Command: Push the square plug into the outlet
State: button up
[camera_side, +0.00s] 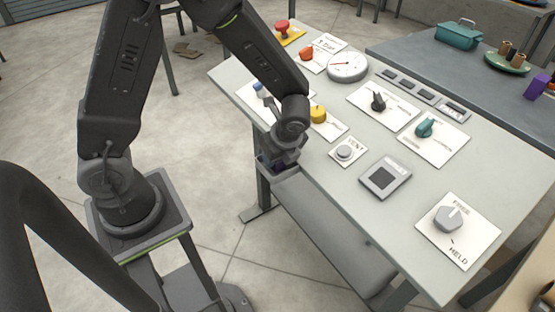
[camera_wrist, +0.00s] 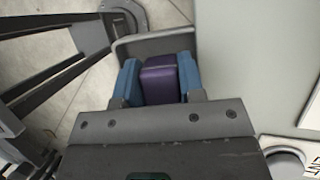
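The plug is a purple block (camera_wrist: 160,80) between the two blue fingers of my gripper (camera_wrist: 158,84) in the wrist view. Both fingers lie against its sides, with no clear gap. Behind it is the rim of a grey tray (camera_wrist: 155,43); I cannot tell whether the plug rests in the tray or is lifted. In the side view my gripper (camera_side: 277,163) points down at the table's near left edge, and the arm mostly hides the plug. The outlet, a grey square plate with a dark square opening (camera_side: 385,178), lies on the tabletop to the right of my gripper.
A round button on a white card (camera_side: 345,152) lies between my gripper and the outlet. A yellow knob (camera_side: 318,114) stands behind my gripper, and a grey knob (camera_side: 448,218) on a white card stands right of the outlet.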

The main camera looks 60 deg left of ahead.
jog(key=shift+c, duration=1.1)
jog(key=shift+r, duration=0.1)
jog(key=shift+r, duration=0.6)
notch_tip(320, 180, up, 3)
jog(key=s+a+r, duration=0.5)
jog(key=a+r, duration=0.1)
jog(key=a, duration=0.4)
jog(key=shift+s+a+r, duration=0.15)
jog(key=shift+a+r, duration=0.05)
jog(key=shift+r, duration=0.1)
